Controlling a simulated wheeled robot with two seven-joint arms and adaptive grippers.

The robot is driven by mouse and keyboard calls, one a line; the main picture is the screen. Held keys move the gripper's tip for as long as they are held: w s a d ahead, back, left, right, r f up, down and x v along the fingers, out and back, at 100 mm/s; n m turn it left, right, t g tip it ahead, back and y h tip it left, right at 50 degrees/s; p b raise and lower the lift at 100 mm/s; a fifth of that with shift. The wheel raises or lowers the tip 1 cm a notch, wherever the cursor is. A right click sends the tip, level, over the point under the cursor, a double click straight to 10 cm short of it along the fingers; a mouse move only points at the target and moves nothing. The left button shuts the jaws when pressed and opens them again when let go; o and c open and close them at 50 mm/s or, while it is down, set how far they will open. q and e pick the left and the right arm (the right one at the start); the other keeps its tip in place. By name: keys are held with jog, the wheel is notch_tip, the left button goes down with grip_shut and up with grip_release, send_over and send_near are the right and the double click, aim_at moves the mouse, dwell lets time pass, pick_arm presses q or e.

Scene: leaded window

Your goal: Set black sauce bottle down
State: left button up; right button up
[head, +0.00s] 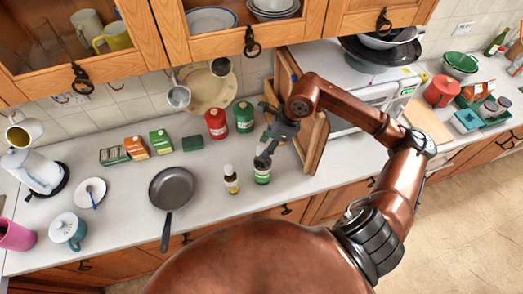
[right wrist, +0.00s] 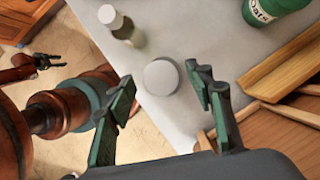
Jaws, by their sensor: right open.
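A dark bottle with a green and white label (head: 262,174), which looks like the black sauce bottle, stands upright on the worktop near its front edge. My right gripper (head: 270,144) is directly above it and hides its top in the head view. In the right wrist view a round pale cap (right wrist: 161,77) lies between and beyond the fingertips of the right gripper (right wrist: 160,92). The jaws are open, with a gap on both sides of the cap. My left gripper (right wrist: 48,60) shows small in the right wrist view, its two fingers apart and empty.
A smaller bottle with a pale cap (head: 231,181) stands just left of the dark bottle. A frying pan (head: 171,190) is further left. Red (head: 216,123) and green (head: 244,116) canisters stand behind. A wooden cabinet door (head: 313,140) is close on the right.

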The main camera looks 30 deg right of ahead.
jog(key=b+v, duration=0.1)
jog(key=v, duration=0.8)
jog(key=shift+b, duration=0.4)
jog(key=shift+r, duration=0.1)
